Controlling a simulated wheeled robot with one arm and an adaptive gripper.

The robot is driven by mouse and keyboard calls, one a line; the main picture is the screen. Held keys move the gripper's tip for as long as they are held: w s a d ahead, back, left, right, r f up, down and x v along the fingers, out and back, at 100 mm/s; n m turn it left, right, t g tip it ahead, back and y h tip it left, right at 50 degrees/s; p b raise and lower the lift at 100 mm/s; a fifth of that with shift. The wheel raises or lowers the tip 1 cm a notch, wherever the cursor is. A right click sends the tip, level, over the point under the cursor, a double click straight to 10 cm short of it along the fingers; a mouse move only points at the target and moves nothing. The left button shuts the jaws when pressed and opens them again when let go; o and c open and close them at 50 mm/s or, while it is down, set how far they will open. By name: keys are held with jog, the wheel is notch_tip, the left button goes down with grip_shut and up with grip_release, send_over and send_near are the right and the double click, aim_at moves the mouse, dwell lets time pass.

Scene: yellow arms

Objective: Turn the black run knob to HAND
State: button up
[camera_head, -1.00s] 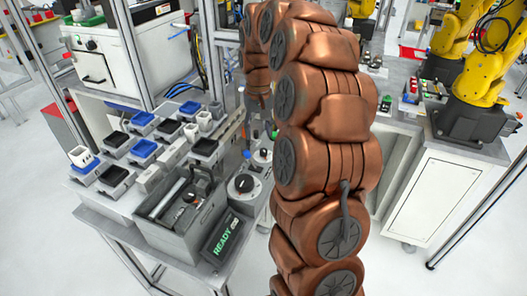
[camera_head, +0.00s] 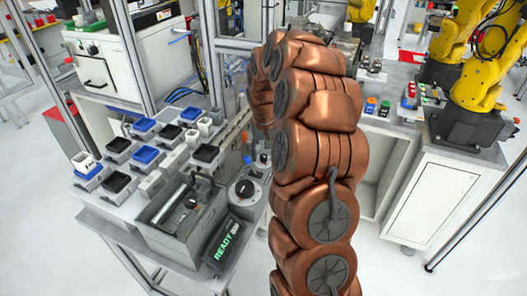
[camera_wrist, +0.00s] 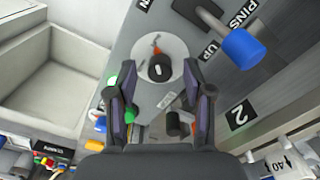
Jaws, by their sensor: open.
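In the wrist view a black knob (camera_wrist: 159,68) with a white mark sits on a round pale plate, with a small orange piece at its upper edge. My gripper (camera_wrist: 160,78) is open, one dark finger on each side of the knob in the picture. I cannot tell if either finger touches it. No HAND label is readable. In the head view a black knob on a pale round dial (camera_head: 244,188) stands beside the green READY display (camera_head: 227,242); I cannot tell if it is the same knob. My arm hides my gripper there.
A blue-ended lever (camera_wrist: 242,47) stands near the PINS and UP lettering, right of the knob. Small coloured parts lie near the fingers. In the head view a grey tool box (camera_head: 160,213) and several blue and black trays stand left of my arm.

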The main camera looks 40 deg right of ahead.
jog(key=shift+f, duration=0.15)
jog(key=shift+c, duration=0.2)
grip_shut()
